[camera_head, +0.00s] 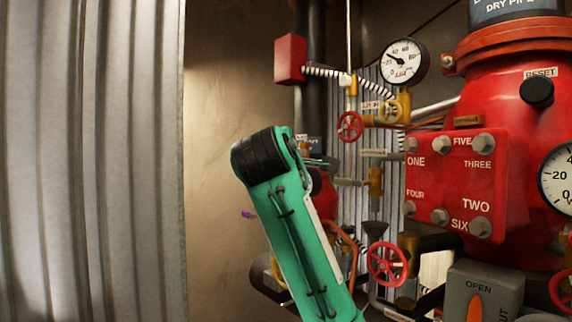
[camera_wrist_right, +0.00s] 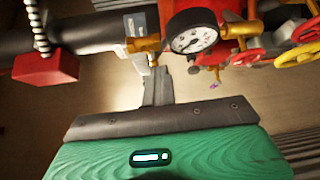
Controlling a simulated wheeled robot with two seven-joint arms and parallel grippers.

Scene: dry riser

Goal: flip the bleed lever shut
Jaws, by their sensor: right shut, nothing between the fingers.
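My right gripper (camera_wrist_right: 157,78) is shut and empty in the wrist view, its narrow fingers pointing at the pipework. In the head view its green arm rises from the bottom centre and mostly hides the gripper. I cannot tell for sure which part is the bleed lever. An orange pointer (camera_head: 475,308) on a grey box (camera_head: 496,283) lies towards the word OPEN at the lower right. My left gripper is not in view.
A red box (camera_head: 290,59), red handwheels (camera_head: 387,263) and a large red valve body (camera_head: 520,130) crowd the right. Corrugated metal (camera_head: 90,160) stands left.

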